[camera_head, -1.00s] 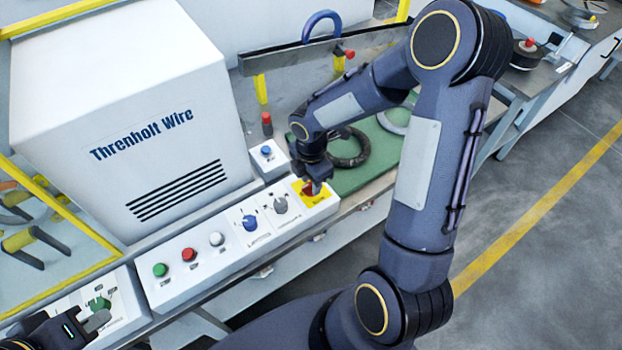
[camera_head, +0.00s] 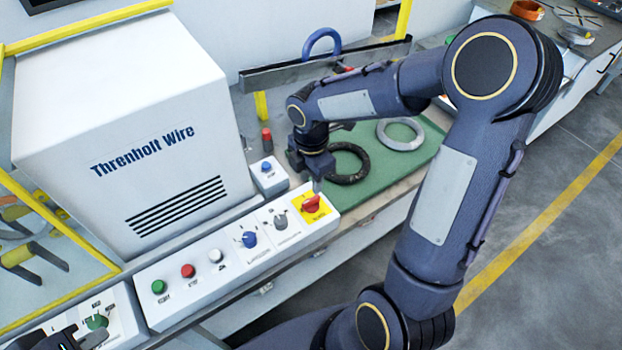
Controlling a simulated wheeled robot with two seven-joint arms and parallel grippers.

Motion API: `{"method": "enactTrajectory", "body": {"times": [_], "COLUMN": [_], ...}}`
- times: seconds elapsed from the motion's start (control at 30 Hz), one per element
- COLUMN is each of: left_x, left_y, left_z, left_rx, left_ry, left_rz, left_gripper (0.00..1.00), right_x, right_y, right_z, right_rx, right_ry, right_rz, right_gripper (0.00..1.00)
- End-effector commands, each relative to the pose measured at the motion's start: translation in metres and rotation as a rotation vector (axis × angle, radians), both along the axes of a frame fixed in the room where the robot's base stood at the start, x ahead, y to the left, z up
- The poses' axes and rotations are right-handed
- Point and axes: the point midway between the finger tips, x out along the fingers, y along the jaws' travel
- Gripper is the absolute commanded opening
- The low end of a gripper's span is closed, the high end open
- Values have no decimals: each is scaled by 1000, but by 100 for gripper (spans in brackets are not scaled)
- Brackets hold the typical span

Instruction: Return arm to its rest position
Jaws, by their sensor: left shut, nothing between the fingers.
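My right arm comes in from the lower right and reaches over the bench. My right gripper (camera_head: 317,182) points down just above and behind the red rotary switch (camera_head: 312,204) on its yellow plate, apart from it. Its fingers are small and dark here, so I cannot tell how far apart they are. My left gripper (camera_head: 88,338) shows at the bottom left edge, shut and empty, close to the green knob (camera_head: 97,321) on the left panel. Most of the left arm is out of view.
The control panel (camera_head: 180,312) carries several buttons and knobs. The white Threnholt Wire machine (camera_head: 120,110) stands behind it. A black coil (camera_head: 349,177) and a grey coil (camera_head: 390,144) lie on the green mat (camera_head: 372,198). Open floor lies at right.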

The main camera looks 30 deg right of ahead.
Motion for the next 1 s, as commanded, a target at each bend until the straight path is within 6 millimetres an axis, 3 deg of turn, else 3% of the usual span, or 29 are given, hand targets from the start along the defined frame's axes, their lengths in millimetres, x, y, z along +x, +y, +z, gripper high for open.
{"method": "enactTrajectory", "body": {"times": [0.33,0.47,0.57,0.7,0.9,1.0], "left_x": [0,0,0,0,0,0], "left_y": [0,0,0,0,0,0], "left_z": [0,0,0,0,0,0], "left_rx": [0,0,0,0,0,0], "left_ry": [0,0,0,0,0,0], "left_rz": [0,0,0,0,0,0], "left_gripper": [0,0,0,0,0,0], "right_x": [-1,-13,-36,-81,-139,-157], "right_y": [0,-2,-4,1,19,28], "right_z": [1,18,43,76,98,102], "right_rx": [0,16,59,184,440,557], "right_ry": [-3,-34,-80,-138,-143,-112], "right_rz": [-10,-140,-371,-797,-1356,-1552], "right_gripper": [34,34,34,34,34,34]}}
